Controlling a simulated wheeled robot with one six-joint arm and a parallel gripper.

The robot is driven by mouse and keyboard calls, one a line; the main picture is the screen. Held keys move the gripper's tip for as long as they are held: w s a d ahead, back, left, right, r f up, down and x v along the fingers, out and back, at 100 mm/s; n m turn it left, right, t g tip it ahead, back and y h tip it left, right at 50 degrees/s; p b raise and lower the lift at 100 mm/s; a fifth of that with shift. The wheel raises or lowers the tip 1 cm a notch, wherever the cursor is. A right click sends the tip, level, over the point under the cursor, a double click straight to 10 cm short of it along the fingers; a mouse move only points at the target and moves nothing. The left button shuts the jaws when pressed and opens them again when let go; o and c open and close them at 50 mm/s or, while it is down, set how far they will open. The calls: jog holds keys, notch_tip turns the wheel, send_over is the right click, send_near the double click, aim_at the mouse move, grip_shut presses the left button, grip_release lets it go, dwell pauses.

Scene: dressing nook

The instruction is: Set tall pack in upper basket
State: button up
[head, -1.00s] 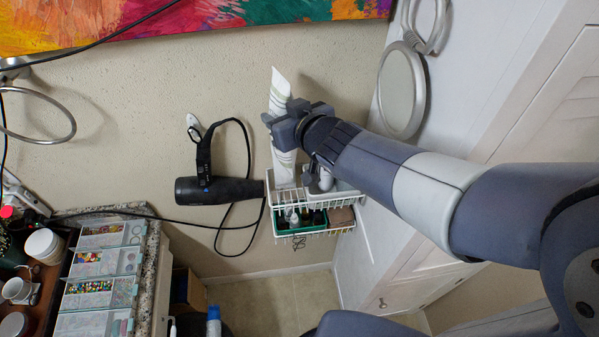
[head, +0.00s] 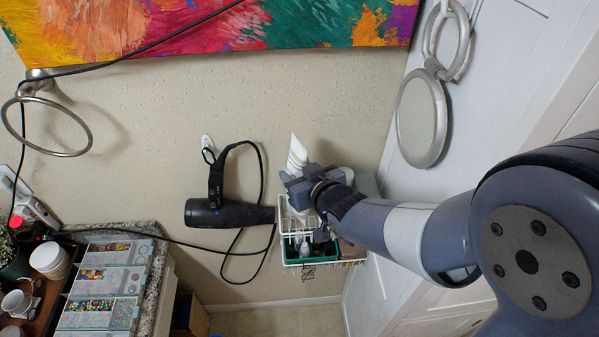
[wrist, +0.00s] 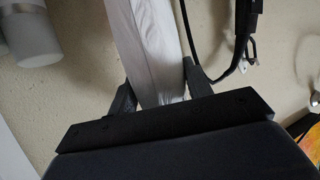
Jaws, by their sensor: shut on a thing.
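The tall pack (head: 297,150) is a white, slim tube with a wedge-shaped top. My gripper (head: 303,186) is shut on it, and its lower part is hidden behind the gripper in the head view. In the wrist view the pack (wrist: 147,45) stands between the two fingers (wrist: 158,95), pale grey with a lengthwise fold. The upper basket (head: 292,222) is a white wire rack on the wall, directly below my gripper. I cannot tell whether the pack touches the basket floor.
A lower basket (head: 350,263) holds a green tray (head: 291,262) with small bottles. A black hair dryer (head: 228,213) hangs close on the left, its cord looping beside the baskets. A round mirror (head: 421,118) is on the white door at right.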

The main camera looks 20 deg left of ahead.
jog(key=shift+f+b, duration=0.3)
jog(key=o, duration=1.3)
jog(key=shift+r, duration=0.15)
jog(key=shift+r+p, duration=0.2)
jog(key=shift+p, duration=0.15)
jog(key=shift+v, duration=6)
jog(key=shift+a+f, duration=0.1)
jog(key=shift+f, duration=0.05)
